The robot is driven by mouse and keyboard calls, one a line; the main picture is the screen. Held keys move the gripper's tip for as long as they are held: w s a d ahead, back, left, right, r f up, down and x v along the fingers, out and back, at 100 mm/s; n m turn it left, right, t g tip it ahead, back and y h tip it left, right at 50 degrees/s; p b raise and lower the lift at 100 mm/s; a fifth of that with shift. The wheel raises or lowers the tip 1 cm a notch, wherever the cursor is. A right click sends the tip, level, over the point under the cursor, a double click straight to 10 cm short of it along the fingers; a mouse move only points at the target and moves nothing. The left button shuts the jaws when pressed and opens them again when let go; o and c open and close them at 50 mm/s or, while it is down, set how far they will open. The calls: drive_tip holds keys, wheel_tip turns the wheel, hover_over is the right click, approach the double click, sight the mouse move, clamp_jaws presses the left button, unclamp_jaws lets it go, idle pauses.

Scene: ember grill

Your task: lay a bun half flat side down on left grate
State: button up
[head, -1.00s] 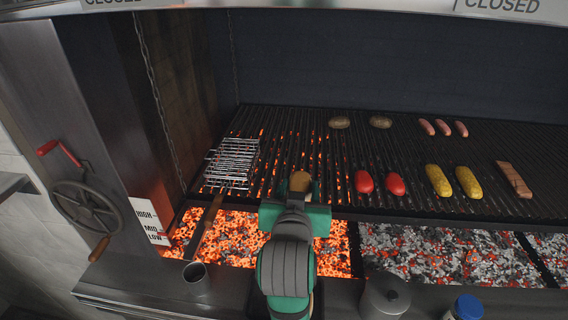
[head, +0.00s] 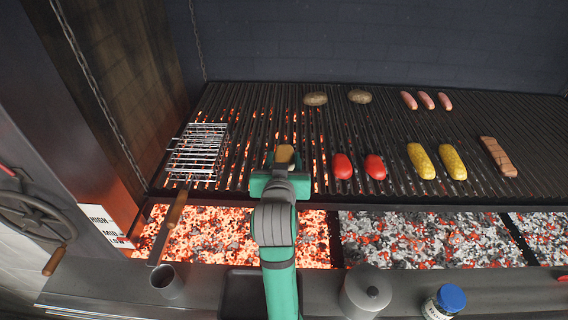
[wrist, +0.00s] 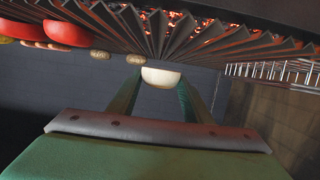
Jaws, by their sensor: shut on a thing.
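My gripper (head: 283,166) is shut on a tan bun half (head: 285,154) in the head view, above the front part of the left grate (head: 240,120). In the wrist view the bun half (wrist: 160,77) is pinched between the two green fingers of my gripper (wrist: 159,88). That view appears upside down, with the grate bars (wrist: 190,38) along the top. The bun's pale, flat-looking edge faces the bars and its rounded side faces away. I cannot tell whether it touches the bars.
A wire grill basket (head: 197,150) lies on the grate to the left. Two red peppers (head: 343,166) lie just right of my gripper. Bars around my gripper are bare.

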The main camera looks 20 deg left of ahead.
drive_tip(key=shift+w+a+f, duration=0.1)
drive_tip(key=shift+w+f, duration=0.3)
drive_tip(key=shift+f, duration=0.1)
drive_tip(key=f, duration=0.3)
drive_tip(key=shift+w+a, duration=0.2)
drive_tip(key=shift+a, duration=0.05)
drive_tip(key=shift+f, duration=0.35)
drive_tip(key=o, duration=1)
drive_tip(key=shift+f, duration=0.1)
